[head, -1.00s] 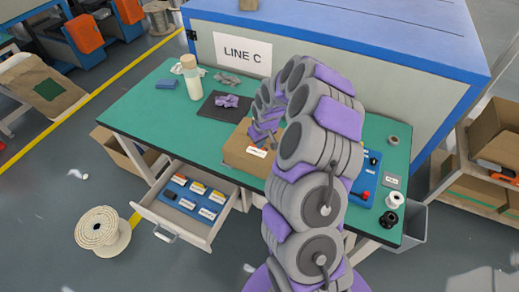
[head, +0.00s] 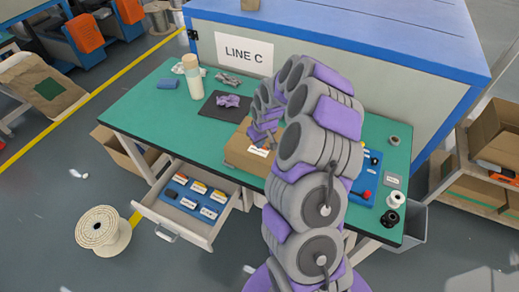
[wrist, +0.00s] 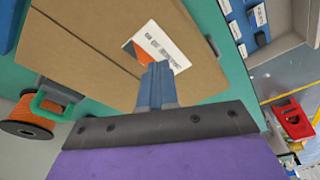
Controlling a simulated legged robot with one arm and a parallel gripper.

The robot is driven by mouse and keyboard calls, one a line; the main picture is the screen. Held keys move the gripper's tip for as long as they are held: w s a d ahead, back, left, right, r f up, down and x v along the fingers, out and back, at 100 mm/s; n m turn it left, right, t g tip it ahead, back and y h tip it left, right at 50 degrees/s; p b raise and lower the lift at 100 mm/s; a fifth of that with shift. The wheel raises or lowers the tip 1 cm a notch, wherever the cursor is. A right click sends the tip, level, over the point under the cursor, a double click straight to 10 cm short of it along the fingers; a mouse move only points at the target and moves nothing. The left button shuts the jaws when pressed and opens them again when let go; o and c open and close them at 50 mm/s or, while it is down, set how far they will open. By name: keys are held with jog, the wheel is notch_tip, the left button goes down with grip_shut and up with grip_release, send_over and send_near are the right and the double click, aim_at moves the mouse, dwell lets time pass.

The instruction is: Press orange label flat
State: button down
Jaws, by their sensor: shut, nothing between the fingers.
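The label (wrist: 165,47) is white with printed text and an orange corner. It lies on the top of a brown cardboard box (wrist: 95,45) in the wrist view. In the head view the box (head: 238,156) sits on the green table and the label (head: 259,151) shows as a small white patch near its front edge. My gripper (wrist: 157,68) is shut and empty, its blue fingertips at the label's lower edge in the picture. I cannot tell whether the tips touch the label. The arm hides part of the box in the head view.
An open drawer (head: 152,212) with labels in a blue tray juts out at the table's front left. A bottle (head: 194,80) and a dark mat (head: 218,110) are at the back left. A blue panel (head: 366,185) and spools (head: 396,201) are at the right.

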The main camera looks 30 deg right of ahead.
jog(key=shift+a+f, duration=0.2)
jog(key=shift+a, duration=0.05)
jog(key=shift+d+f, duration=0.4)
jog(key=shift+f, duration=0.05)
jog(key=shift+a, duration=0.2)
notch_tip(320, 180, up, 8)
jog(key=p, duration=0.2)
jog(key=shift+p, duration=0.35)
dwell(0.3)
dwell(0.5)
